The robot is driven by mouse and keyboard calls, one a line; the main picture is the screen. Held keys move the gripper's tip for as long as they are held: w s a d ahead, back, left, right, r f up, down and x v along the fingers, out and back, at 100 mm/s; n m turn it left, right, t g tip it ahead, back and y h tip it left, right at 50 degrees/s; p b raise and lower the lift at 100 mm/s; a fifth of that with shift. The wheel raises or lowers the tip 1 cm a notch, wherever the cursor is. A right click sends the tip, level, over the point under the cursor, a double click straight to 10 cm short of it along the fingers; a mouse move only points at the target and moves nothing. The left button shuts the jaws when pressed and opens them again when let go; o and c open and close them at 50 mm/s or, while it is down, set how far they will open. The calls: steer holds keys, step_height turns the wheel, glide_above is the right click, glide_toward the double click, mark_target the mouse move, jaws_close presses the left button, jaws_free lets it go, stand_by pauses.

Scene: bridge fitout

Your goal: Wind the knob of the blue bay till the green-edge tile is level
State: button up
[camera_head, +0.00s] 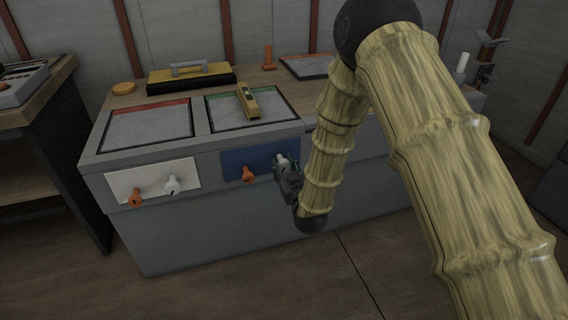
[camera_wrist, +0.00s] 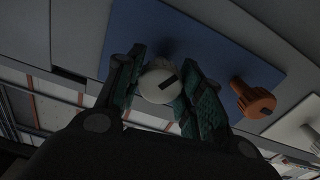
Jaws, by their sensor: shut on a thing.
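The blue bay (camera_head: 233,166) is a blue panel on the bench front, below the green-edge tile (camera_head: 224,113). A yellow spirit level (camera_head: 248,101) lies on that tile; its bubble is too small to read. The blue panel bears an orange knob (camera_head: 248,174) and a white knob with a dark mark (camera_wrist: 160,85). My gripper (camera_head: 285,168) is at the white knob on the panel's right part. In the wrist view its green-padded fingers (camera_wrist: 161,88) are shut on the white knob, one on each side. The tile's tilt is hard to judge.
The white panel (camera_head: 150,182) to the left has its own orange knob (camera_head: 135,198) and white knob (camera_head: 172,184), below a red-edge tile (camera_head: 149,124). The floor in front is clear.

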steer(key=o, duration=1)
steer(key=shift+o, duration=0.2)
steer(key=shift+s, duration=0.1)
steer(key=v, duration=1.1)
steer(key=shift+s, duration=0.35)
steer(key=shift+d, duration=0.2)
